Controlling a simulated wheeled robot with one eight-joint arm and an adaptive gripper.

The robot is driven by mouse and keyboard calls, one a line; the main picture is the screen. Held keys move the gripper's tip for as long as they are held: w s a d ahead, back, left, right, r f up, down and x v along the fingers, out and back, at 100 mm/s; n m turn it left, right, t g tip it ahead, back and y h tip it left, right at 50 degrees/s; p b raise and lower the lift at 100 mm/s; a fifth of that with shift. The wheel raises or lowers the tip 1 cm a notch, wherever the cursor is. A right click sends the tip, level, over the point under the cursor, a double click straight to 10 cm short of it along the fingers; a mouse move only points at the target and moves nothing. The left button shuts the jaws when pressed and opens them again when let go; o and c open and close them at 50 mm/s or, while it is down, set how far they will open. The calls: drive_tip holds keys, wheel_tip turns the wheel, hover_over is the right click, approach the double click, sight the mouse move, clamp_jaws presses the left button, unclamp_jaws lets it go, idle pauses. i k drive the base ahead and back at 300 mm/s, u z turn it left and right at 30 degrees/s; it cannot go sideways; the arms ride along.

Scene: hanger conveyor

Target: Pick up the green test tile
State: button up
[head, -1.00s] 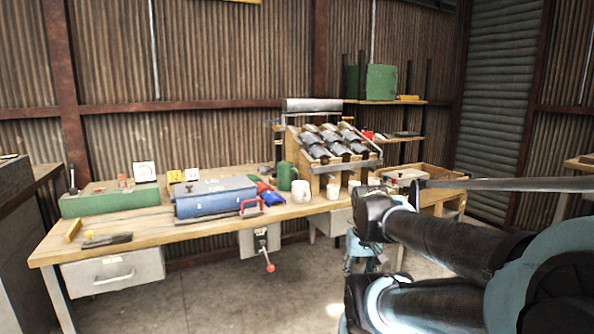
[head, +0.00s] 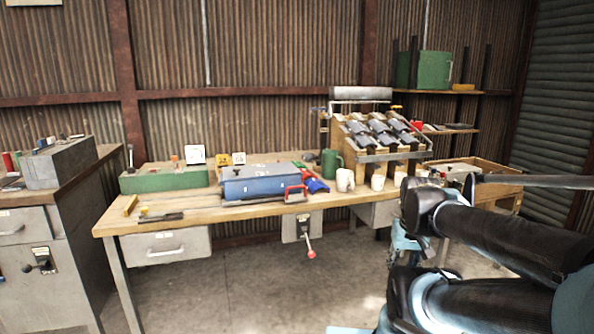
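I cannot make out a green tile for certain. Several green things show: a long green case (head: 165,180) at the back left of the wooden workbench (head: 215,214), a green mug (head: 331,164) near the middle of the bench, and a large green box (head: 433,70) on the wall shelf. A small green bit also shows behind the blue toolbox, too small to name. My dark, jointed arm (head: 490,238) reaches in from the right, in front of the bench's right end. I cannot make out gripper fingers on it.
A blue toolbox (head: 252,184), a red-handled tool (head: 296,193) and white mugs (head: 345,180) stand on the bench. A sloped rack (head: 385,135) of dark rollers stands at its right end. A grey cabinet (head: 40,250) is at the left. The concrete floor (head: 240,290) before the bench is clear.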

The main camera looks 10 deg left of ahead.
sight(298, 165)
drive_tip(key=z, duration=2.4)
drive_tip(key=k, duration=1.25)
drive_tip(key=u, duration=2.25)
drive_tip(key=i, duration=0.15)
drive_tip(key=u, duration=0.3)
